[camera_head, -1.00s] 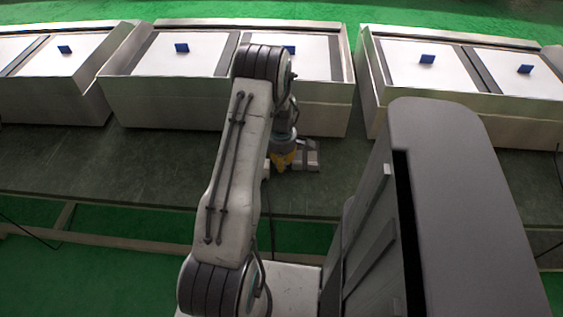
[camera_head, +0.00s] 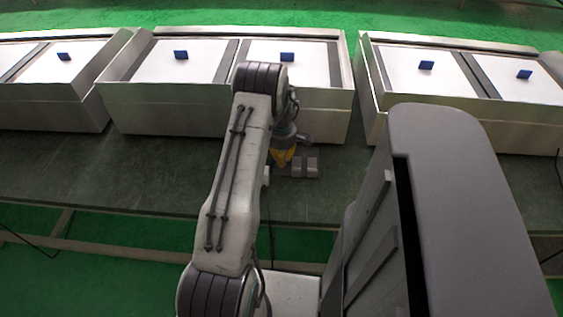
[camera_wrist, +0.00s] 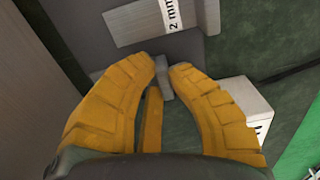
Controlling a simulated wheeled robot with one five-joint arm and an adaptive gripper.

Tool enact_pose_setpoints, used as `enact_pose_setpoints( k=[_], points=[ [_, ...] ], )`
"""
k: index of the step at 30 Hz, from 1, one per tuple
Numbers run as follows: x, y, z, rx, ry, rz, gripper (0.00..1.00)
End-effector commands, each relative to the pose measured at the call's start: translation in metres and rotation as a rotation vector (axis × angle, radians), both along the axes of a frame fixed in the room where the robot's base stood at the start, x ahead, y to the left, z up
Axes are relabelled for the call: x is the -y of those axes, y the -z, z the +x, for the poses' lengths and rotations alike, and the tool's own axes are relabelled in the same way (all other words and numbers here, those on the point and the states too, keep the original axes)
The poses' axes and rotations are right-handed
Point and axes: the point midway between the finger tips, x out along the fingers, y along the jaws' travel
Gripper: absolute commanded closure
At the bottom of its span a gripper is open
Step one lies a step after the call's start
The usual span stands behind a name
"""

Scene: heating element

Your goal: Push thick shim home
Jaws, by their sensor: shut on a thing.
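My gripper (camera_wrist: 165,70) shows in the wrist view with its orange fingers closed on the end of a small grey piece (camera_wrist: 165,88). No label shows on this piece, so I cannot tell whether it is the thick shim. Just beyond the fingertips is a grey plate with a white "2 mm" label (camera_wrist: 172,14). A light block with a partly hidden label (camera_wrist: 243,100) lies right of the right finger. In the head view, my gripper (camera_head: 283,158) points down at small grey blocks (camera_head: 306,167) on the dark green bench. The contact there is too small to see.
The dark green bench top (camera_head: 120,172) is clear to the left of the gripper. Several metal boxes with white panels (camera_head: 182,65) and blue tabs (camera_head: 287,57) stand along the back. A large grey wall-like face (camera_wrist: 30,100) rises at the left of the wrist view.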

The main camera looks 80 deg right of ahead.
Motion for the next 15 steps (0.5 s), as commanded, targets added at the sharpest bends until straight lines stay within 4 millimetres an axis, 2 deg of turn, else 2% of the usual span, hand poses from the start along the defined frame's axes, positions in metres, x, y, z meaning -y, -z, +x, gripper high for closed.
enact_pose_setpoints(
  k=[5,6,15],
  points=[
    [-0.0011,0.0011,0.0001,0.0,0.0,0.003,1.0],
    [-0.0011,0.0012,0.0001,0.0,0.0,0.003,0.83],
    [-0.0008,0.0005,0.0,0.0,0.0,0.002,0.58]
  ],
)
